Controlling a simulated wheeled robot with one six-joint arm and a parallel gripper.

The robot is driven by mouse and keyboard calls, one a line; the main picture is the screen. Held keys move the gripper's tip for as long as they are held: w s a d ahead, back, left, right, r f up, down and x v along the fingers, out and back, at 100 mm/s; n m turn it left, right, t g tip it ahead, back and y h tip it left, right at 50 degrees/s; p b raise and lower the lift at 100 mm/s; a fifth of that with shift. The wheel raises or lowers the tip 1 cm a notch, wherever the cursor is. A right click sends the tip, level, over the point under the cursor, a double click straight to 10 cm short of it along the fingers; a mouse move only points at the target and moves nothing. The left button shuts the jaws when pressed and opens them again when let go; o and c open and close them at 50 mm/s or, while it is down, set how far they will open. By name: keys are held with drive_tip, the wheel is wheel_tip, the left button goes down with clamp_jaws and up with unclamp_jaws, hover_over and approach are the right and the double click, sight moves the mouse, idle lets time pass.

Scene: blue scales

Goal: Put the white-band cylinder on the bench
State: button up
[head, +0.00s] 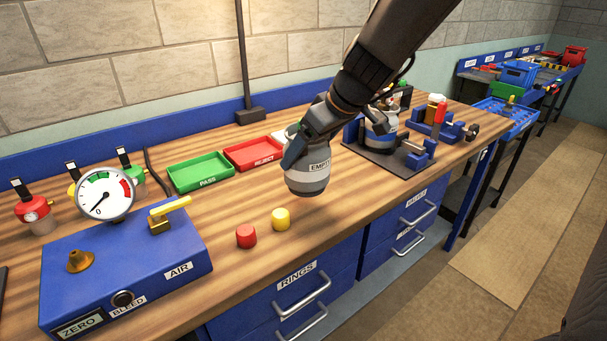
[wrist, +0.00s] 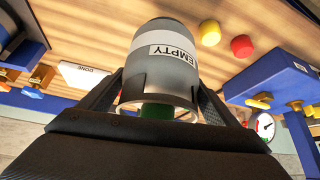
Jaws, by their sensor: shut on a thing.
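The white-band cylinder (head: 308,176), grey with a pale band and an "EMPTY" label, hangs upright in my gripper (head: 306,143). It appears held above the wooden bench (head: 355,201), near its front edge. In the wrist view the cylinder (wrist: 165,58) sits between the two dark fingers of my gripper (wrist: 158,100), and a green part shows inside its clear collar. The fingers are shut on the collar end. My arm hides part of the bench behind.
A similar cylinder (head: 379,139) stands in a dark-based fixture to the right. Red (head: 246,236) and yellow (head: 281,219) caps lie in front. Green PASS (head: 199,172) and red REJECT (head: 253,153) trays are behind. A blue gauge box (head: 125,262) is at left.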

wheel_tip(320, 180, down, 2)
drive_tip(key=shift+a+f, duration=0.15)
drive_tip(key=shift+f, duration=0.1)
drive_tip(key=shift+f+b, duration=0.3)
drive_tip(key=shift+f, duration=1.35)
drive_tip(key=shift+f, duration=0.15)
drive_tip(key=o, duration=1.5)
drive_tip(key=shift+o, duration=0.2)
